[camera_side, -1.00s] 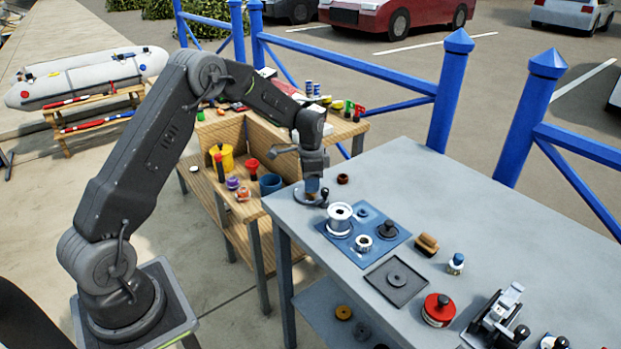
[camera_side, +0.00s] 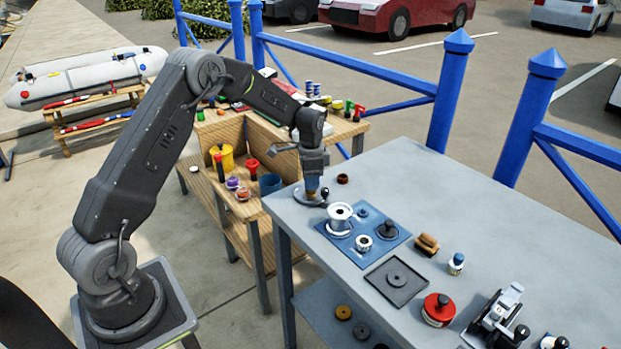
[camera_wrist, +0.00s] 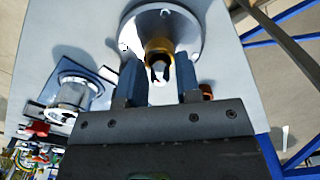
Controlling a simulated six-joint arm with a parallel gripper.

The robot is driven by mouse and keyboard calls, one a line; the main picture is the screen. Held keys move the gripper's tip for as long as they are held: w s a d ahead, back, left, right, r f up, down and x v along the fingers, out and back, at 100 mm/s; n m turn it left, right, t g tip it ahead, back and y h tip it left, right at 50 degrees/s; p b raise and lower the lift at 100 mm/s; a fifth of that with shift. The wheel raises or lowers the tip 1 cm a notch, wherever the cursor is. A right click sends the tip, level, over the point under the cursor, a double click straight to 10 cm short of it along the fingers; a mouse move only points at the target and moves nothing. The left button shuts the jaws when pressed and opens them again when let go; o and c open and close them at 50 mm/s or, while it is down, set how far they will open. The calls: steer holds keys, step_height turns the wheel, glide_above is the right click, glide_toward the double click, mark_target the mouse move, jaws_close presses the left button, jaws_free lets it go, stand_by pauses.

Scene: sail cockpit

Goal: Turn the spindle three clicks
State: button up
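The spindle (camera_wrist: 158,47), with a brass-coloured collar, stands in the middle of a round silver base (camera_wrist: 190,22) in the wrist view. In the side view the round base (camera_side: 308,198) sits at the grey table's near-left corner, a dark knob at its edge. My gripper (camera_side: 312,188) is directly above it, pointing down, and hides most of the spindle there. In the wrist view my gripper's two fingers (camera_wrist: 160,78) stand apart on either side of the spindle. A narrow gap seems to show beside it; contact is unclear.
A blue plate (camera_side: 396,239) with a white spool (camera_side: 340,217) and small parts lies right of the base. A small dark-red ring (camera_side: 342,179) lies close behind my gripper.

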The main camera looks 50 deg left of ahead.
jaws_close()
steer(key=m, duration=0.4)
steer(key=m, duration=0.4)
steer(key=shift+m, duration=0.4)
steer(key=m, duration=0.4)
stand_by(0.3)
